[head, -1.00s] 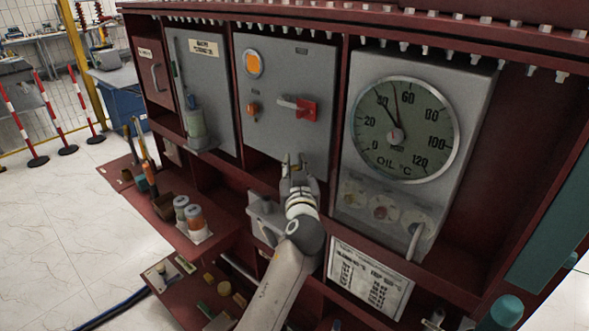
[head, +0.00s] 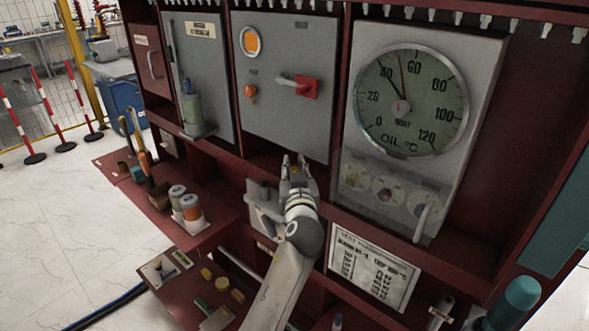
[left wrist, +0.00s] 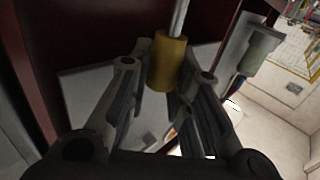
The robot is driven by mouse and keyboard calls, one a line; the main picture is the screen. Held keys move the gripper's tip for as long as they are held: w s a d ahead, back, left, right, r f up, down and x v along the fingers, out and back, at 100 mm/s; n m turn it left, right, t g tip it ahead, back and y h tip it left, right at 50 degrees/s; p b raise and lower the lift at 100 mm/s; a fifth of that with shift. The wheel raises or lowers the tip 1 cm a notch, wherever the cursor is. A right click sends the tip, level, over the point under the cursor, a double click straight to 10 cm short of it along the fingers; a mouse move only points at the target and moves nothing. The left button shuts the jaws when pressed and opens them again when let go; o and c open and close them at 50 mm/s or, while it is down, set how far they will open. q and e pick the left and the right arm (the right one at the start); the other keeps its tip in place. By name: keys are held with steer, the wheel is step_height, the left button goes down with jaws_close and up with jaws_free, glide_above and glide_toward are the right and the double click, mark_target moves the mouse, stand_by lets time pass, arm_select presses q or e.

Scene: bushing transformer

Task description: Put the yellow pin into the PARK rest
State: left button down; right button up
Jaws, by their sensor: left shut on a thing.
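My left gripper (head: 296,166) is in front of the red cabinet, below the grey panel with the red handle. It is shut on the yellow pin (left wrist: 168,60), a yellow cylinder with a bright metal shaft, seen between the fingers in the left wrist view (left wrist: 167,84). In the head view the pin is mostly hidden by the fingers. A grey bracket (head: 262,212) is fixed to the cabinet just left of and below the gripper. I cannot read a PARK label, so I cannot tell whether this is the PARK rest. My right gripper is not in view.
The oil gauge (head: 410,102) and its clear cover (head: 390,195) stand right of the arm. A red shelf (head: 205,235) with jars and tools is at the left. A lower tray (head: 185,300) with small parts lies beneath it. A text plate (head: 370,268) is right of my forearm.

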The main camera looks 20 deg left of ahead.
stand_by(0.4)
arm_select(q)
steer(key=shift+b, duration=0.65)
stand_by(0.9)
steer(key=shift+f, duration=0.2)
steer(key=shift+f+b, duration=0.35)
steer(key=shift+b, duration=0.2)
steer(key=shift+f, duration=0.2)
steer(key=shift+f+b, duration=1.55)
steer(key=shift+b, duration=0.2)
steer(key=c, duration=1.2)
jaws_free()
steer(key=shift+c, duration=0.2)
steer(key=shift+d, duration=0.1)
